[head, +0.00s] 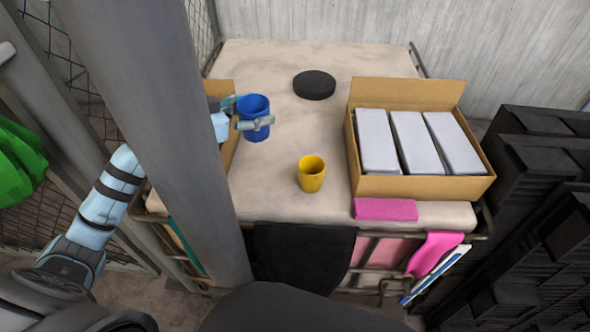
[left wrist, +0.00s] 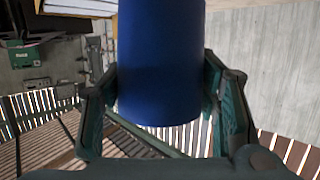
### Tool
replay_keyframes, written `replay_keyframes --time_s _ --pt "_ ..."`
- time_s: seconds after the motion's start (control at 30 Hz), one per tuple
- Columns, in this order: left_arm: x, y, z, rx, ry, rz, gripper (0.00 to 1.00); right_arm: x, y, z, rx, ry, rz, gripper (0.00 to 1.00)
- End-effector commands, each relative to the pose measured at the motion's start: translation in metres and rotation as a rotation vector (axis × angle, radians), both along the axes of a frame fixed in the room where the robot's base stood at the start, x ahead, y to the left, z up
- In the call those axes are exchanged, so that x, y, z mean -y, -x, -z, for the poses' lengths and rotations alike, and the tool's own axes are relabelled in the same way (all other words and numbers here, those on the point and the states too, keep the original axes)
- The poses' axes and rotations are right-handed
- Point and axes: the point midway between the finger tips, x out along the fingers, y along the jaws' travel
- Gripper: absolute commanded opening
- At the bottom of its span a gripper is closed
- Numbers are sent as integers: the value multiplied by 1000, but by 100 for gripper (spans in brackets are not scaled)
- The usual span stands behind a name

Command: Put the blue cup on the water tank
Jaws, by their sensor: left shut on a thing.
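The blue cup (head: 254,103) is upright over the left part of the pale flat top of the water tank (head: 255,185). My left gripper (head: 252,124) comes in from the left and is shut around the cup's side. In the left wrist view the blue cup (left wrist: 160,65) fills the space between the two fingers of the left gripper (left wrist: 163,105). I cannot tell whether the cup's base touches the top or hangs a little above it. My right gripper is not in view.
A yellow cup (head: 311,174) stands near the front middle. A black round lid (head: 314,85) is at the back. An open cardboard box (head: 420,187) with white blocks stands right, with a pink block (head: 385,209) before it. A grey post (head: 165,120) hides part of another box (head: 229,150).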

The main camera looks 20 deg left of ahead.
Motion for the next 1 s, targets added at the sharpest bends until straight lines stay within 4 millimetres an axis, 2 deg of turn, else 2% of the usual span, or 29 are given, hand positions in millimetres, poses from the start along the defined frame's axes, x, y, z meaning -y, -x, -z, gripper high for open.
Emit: replay_keyframes --time_s 0.17,0.3,0.4,0.57,0.77,1.0 --pt "1 0 53 -8 6 0 22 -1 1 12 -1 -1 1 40" --pt "2 -1 108 -6 5 1 22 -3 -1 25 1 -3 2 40" --pt "2 -1 136 -5 4 2 22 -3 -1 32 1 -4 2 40" --pt "2 -2 157 -2 1 3 22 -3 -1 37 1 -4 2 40" --pt "2 -1 194 -4 3 3 22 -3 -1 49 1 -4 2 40" --pt "2 -1 196 0 0 3 22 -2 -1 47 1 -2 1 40"
